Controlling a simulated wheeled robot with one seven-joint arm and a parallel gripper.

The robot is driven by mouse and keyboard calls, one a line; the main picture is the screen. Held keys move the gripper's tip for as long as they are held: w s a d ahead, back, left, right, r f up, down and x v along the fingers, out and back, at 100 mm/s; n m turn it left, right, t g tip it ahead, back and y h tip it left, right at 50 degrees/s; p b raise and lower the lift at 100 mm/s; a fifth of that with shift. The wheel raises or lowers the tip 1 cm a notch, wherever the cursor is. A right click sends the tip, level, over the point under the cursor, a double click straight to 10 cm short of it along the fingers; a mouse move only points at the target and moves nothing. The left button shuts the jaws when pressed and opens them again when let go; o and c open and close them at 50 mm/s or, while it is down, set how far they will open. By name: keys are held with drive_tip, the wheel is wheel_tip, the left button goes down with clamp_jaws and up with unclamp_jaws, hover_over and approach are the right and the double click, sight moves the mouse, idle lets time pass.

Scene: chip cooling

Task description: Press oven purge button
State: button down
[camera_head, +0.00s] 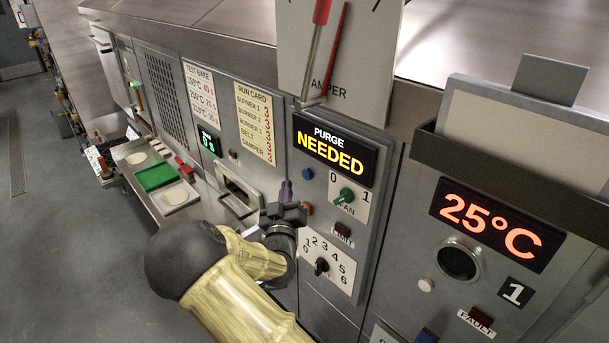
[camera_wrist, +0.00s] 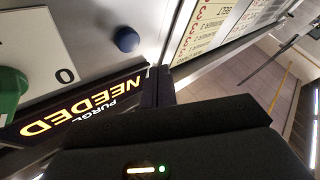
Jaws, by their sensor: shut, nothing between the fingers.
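A lit display (camera_head: 334,150) on the steel panel reads "PURGE NEEDED" and also shows upside down in the wrist view (camera_wrist: 75,112). A small round blue button (camera_head: 307,173) sits just below the display's left end. In the wrist view the blue button (camera_wrist: 126,39) stands out from the panel, up and left of my fingertips. My gripper (camera_head: 286,190) is shut and empty, just left of the blue button in the head view. Its fingers also show in the wrist view (camera_wrist: 158,70), apart from the button in the picture; the depth gap is unclear. No label for the button is readable.
A green fan switch (camera_head: 344,196) and a numbered dial (camera_head: 321,266) are close by on the panel. An orange button (camera_head: 307,208) lies just below the blue one. A damper lever (camera_head: 325,55) hangs above. A 25°C display (camera_head: 484,223) is at right.

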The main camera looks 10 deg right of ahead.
sight(306, 175)
drive_tip(key=shift+w+d+b, duration=0.25)
drive_tip(key=shift+w+d, duration=0.25)
drive_tip(key=shift+d, duration=0.2)
drive_tip(key=shift+w+d+b, duration=0.2)
drive_tip(key=shift+w+d, duration=0.3)
drive_tip(key=shift+d, duration=0.15)
idle(1.1)
drive_tip(key=shift+w+d+b, duration=0.25)
drive_tip(key=shift+d+b, duration=0.05)
drive_tip(key=shift+b, duration=0.05)
drive_tip(key=shift+w+d, duration=0.3)
drive_tip(key=shift+d, duration=0.1)
idle(0.8)
idle(0.3)
drive_tip(key=shift+s+a+b, duration=0.5)
drive_tip(key=shift+s+a, duration=0.05)
drive_tip(key=shift+a, duration=0.15)
